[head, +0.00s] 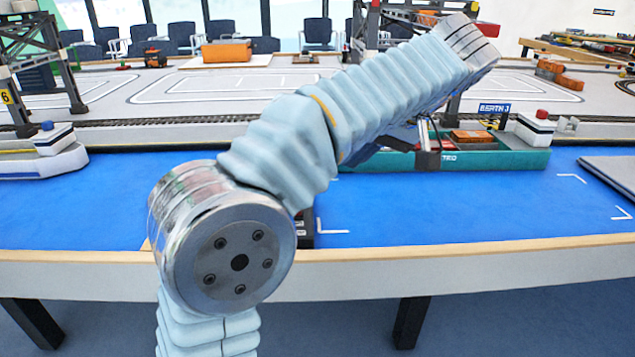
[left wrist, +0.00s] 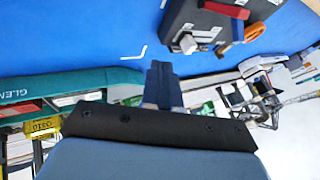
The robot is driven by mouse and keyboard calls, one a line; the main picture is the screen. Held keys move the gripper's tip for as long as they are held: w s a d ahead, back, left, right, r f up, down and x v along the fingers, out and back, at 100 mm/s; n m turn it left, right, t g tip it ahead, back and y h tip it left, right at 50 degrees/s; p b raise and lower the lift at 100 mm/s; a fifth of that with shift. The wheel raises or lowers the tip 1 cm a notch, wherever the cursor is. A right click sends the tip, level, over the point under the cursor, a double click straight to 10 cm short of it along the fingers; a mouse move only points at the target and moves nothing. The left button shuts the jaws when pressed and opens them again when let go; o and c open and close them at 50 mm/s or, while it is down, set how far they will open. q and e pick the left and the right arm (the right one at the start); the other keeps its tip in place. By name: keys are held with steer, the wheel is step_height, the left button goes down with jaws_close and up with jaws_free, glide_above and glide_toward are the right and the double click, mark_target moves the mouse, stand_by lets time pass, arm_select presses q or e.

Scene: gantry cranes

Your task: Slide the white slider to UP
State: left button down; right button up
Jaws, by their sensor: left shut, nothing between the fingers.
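A dark control box (left wrist: 205,22) is at the upper right of the left wrist view, on the blue surface. A white block (left wrist: 188,43), which looks like the white slider, sticks out from its near side. I cannot read any UP label. My left gripper (left wrist: 160,66) is shut and empty, below and left of the white block in that view and apart from the box. In the head view a small part of a dark box (head: 304,232) shows beside my left arm, which hides the rest. My right gripper is not in view.
On the box are a red bar (left wrist: 224,9) and an orange piece (left wrist: 254,31). A white boat (head: 45,155) is at left. A wooden edge (head: 480,247) runs along the front.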

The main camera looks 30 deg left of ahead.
arm_select(q)
steer(key=b+x, duration=0.1)
steer(key=x, duration=0.5)
steer(key=shift+f, duration=0.1)
steer(key=a, duration=0.1)
steer(key=s+a, duration=0.1)
steer(key=a, duration=0.1)
steer(key=shift+s+f, duration=0.25)
steer(key=shift+s, duration=0.05)
steer(key=shift+s+a, duration=0.25)
steer(key=shift+a, duration=0.2)
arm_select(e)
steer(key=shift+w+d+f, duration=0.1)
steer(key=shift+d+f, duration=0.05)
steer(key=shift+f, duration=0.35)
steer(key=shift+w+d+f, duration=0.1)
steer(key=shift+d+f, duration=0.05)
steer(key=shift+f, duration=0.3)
